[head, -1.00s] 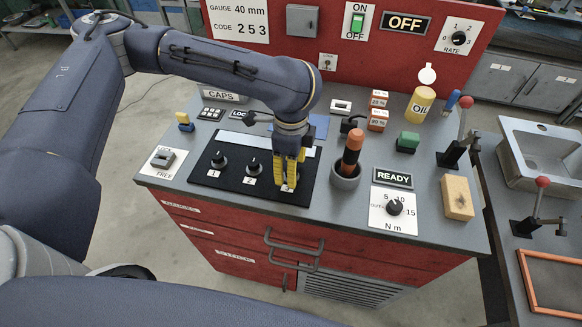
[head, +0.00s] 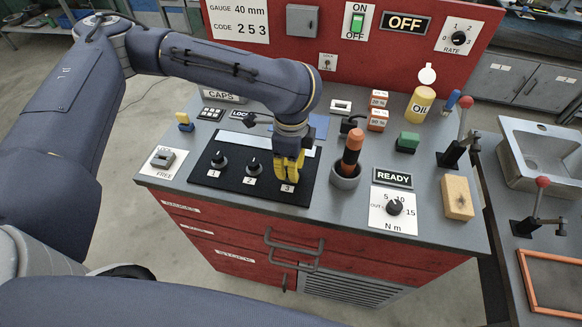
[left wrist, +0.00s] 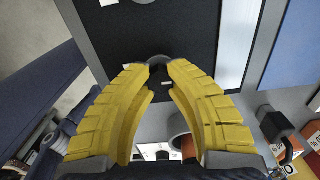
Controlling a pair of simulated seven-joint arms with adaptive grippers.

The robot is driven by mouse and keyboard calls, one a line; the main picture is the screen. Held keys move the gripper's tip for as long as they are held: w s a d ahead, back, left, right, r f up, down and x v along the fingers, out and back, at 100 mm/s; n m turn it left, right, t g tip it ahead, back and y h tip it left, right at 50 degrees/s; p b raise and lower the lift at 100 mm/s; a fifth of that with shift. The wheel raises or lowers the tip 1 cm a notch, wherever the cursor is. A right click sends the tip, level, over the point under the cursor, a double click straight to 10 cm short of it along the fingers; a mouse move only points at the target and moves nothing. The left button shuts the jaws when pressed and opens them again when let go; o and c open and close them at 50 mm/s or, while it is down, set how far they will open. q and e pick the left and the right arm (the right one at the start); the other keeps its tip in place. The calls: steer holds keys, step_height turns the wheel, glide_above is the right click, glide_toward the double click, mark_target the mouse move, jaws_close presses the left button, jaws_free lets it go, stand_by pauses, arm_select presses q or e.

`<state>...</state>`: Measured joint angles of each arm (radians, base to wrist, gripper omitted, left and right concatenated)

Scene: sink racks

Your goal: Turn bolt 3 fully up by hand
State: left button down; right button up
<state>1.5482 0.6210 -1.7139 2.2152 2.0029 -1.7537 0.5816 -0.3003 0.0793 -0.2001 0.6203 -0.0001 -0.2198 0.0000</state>
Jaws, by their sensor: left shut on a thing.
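The black plate (head: 232,186) on the bench top carries bolts marked 1, 2 and 3. Bolt 1 (head: 219,161) and bolt 2 (head: 253,169) are dark knobs standing free. My left gripper (head: 287,177), with yellow fingers, points down over the place marked 3. In the left wrist view its fingertips meet around bolt 3 (left wrist: 158,76), a dark head over a pale ring. The left gripper is shut on it. The fingers hide most of bolt 3 in the head view. How far it is turned cannot be told. My right gripper is not in view.
Right of the plate stands a grey cup (head: 345,178) with an orange-and-black tool, close to my left gripper. A READY sign (head: 394,178), a torque dial (head: 394,207) and a tan block (head: 457,197) are further right. A FREE switch (head: 164,160) is at the left.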

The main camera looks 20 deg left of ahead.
arm_select(q)
steer(key=shift+m, duration=0.5)
steer(key=c, duration=1.1)
jaws_free()
steer(key=shift+c, duration=0.2)
step_height(320, 180, up, 12)
